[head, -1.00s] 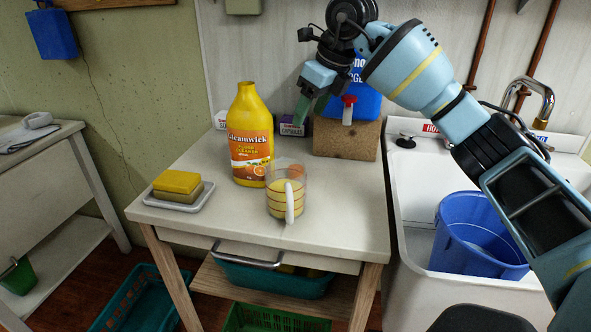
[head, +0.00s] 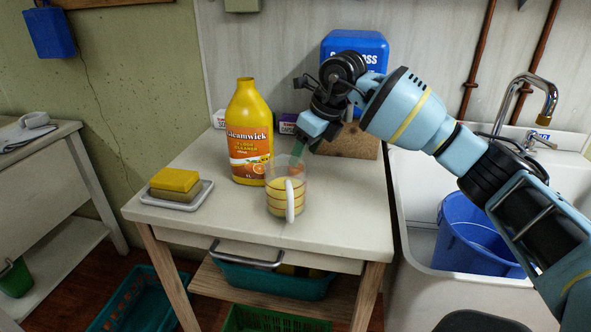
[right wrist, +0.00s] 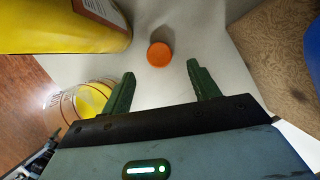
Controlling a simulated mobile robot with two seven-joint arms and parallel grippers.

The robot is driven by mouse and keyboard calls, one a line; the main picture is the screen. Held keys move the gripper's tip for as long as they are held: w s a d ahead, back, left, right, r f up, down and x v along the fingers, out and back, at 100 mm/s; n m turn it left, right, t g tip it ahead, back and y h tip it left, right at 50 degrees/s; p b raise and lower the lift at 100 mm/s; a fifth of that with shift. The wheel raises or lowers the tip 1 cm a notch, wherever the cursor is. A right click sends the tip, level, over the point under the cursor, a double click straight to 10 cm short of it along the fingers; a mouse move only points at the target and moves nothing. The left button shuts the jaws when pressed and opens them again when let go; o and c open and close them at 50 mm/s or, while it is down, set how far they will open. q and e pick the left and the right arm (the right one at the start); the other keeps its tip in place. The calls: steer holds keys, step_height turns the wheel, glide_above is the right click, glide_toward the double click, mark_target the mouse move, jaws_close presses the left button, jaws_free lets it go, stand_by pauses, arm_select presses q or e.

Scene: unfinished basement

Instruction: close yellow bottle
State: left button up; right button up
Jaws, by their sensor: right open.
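The yellow bottle (head: 246,110), with an orange label, stands upright at the back of the white table, its mouth uncapped. Its lower part shows in the right wrist view (right wrist: 60,25). An orange cap (right wrist: 160,54) lies on the table beside the bottle. In the head view it is mostly hidden behind the measuring cup and my gripper. My right gripper (head: 297,152) points down over the table, right of the bottle. In the right wrist view its green fingers (right wrist: 160,72) are apart and empty, with the cap just beyond the gap between their tips. My left gripper is out of view.
A clear measuring cup (head: 277,198) with yellow liquid stands close to the right fingers. A sponge (head: 175,181) lies on a white dish at left. A blue container (head: 352,42) on a brown block (head: 345,146) stands behind the gripper. The sink with a blue bucket (head: 468,235) is at right.

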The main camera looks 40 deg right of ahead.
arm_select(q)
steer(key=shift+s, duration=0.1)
arm_select(e)
steer(key=shift+w+f, duration=0.15)
steer(key=shift+f, duration=0.4)
steer(key=shift+b+x, duration=0.3)
steer(key=shift+x, duration=1.65)
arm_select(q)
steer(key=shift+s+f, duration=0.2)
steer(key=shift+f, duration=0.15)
arm_select(e)
steer(key=shift+c, duration=0.2)
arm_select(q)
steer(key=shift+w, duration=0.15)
arm_select(e)
steer(key=c, duration=1)
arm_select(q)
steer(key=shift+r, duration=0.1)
arm_select(e)
steer(key=shift+r, duration=0.15)
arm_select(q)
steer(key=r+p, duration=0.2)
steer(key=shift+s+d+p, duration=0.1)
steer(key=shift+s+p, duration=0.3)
arm_select(e)
step_height(320, 180, up, 18)
steer(key=shift+f, duration=0.1)
